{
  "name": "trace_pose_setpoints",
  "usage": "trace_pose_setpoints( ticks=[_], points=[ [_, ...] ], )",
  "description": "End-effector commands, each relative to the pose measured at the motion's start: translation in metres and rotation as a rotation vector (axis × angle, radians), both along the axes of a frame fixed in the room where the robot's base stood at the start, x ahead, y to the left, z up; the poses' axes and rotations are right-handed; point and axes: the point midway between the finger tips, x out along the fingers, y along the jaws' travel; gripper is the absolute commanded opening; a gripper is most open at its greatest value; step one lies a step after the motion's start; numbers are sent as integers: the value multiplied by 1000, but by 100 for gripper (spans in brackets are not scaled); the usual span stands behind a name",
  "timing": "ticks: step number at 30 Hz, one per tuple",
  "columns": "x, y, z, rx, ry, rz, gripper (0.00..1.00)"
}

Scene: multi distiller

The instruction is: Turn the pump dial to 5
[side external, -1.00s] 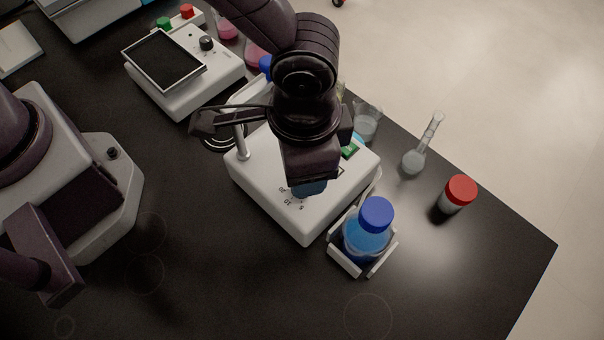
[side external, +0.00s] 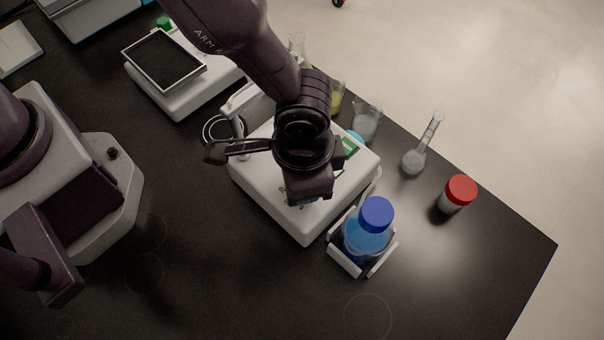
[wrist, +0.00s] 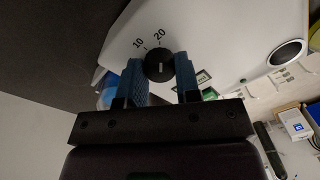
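The pump (side external: 262,190) is the white box under my gripper in the side external view, and its white top also fills much of the wrist view (wrist: 235,35). In the wrist view its round black dial (wrist: 159,66) has a pale mark, with the printed numbers 10 and 20 above it. My gripper (wrist: 160,68) has its two blue fingers on either side of the dial, apart by about the dial's width. Whether they press on it is not clear. In the side external view my gripper (side external: 305,200) hides the dial.
A blue bottle with a blue cap (side external: 367,232) stands in a white holder at the pump's right. A red-capped jar (side external: 458,193), a flask (side external: 414,160) and a beaker (side external: 366,123) stand behind. The front table is clear.

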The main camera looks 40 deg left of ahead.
Motion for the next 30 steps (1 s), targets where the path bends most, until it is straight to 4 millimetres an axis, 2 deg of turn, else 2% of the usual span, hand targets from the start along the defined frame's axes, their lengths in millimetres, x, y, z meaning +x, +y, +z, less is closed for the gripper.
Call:
trace_pose_setpoints(
  ticks=[8, 14, 30],
  points=[
    [0, 0, 0, 1, 0, 31, 7],
    [0, 0, 0, 1, 0, 131, 7],
    [0, 0, 1, 2, 1, 622, 7]
  ],
)
